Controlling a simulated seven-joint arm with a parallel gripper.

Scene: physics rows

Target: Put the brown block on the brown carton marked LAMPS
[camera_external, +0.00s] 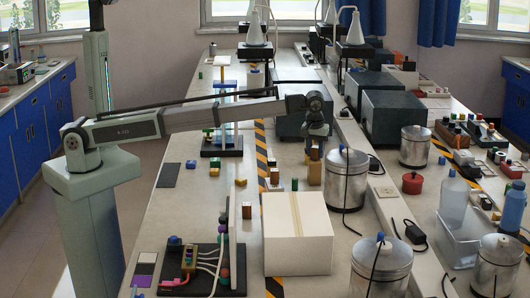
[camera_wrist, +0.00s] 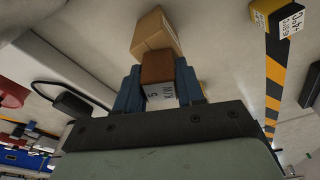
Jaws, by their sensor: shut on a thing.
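My gripper (camera_external: 316,133) points down over the middle of the bench, its two blue fingers (camera_wrist: 158,86) shut on the brown block. In the wrist view the brown block (camera_wrist: 157,68) sits between the fingers, with a pale marked face towards the camera. A tan-brown carton (camera_wrist: 153,34) lies just beyond the block; I cannot read LAMPS on it. In the external view the block (camera_external: 315,153) is small and just above a brown carton (camera_external: 315,174). Whether block and carton touch, I cannot tell.
A metal canister (camera_external: 346,182) with a black cable stands close on the right. A large cream box (camera_external: 297,235) is in front. A yellow labelled block (camera_wrist: 272,15) lies near the striped tape. Several small blocks lie to the left.

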